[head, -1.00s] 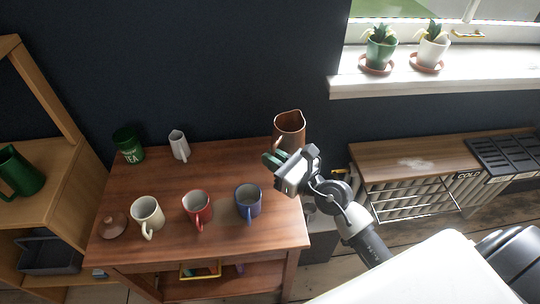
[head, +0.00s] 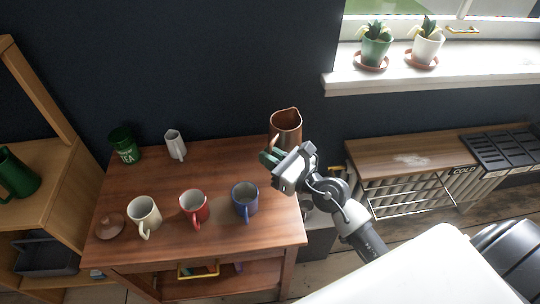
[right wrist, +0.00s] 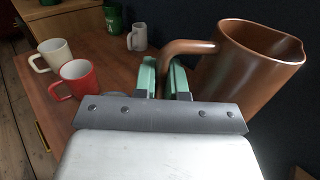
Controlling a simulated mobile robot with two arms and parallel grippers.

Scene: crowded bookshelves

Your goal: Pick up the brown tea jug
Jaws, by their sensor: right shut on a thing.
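The brown tea jug (head: 286,127) stands upright in the head view at the back right corner of the wooden table, near the dark wall. In the right wrist view the jug (right wrist: 252,65) fills the right side, with its handle pointing left. My right gripper (head: 272,158) is shut on the jug's handle; in the right wrist view its green fingers (right wrist: 164,78) sit on both sides of the handle. The jug's base is hidden in the head view, so I cannot tell whether it touches the table. My left gripper is not in view.
On the table (head: 215,160) stand a cream mug (head: 144,213), a red mug (head: 194,206), a blue mug (head: 245,199), a green tea tin (head: 125,146), a white pitcher (head: 175,145) and a brown lid (head: 110,225). A low wooden bench (head: 385,160) is at the right.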

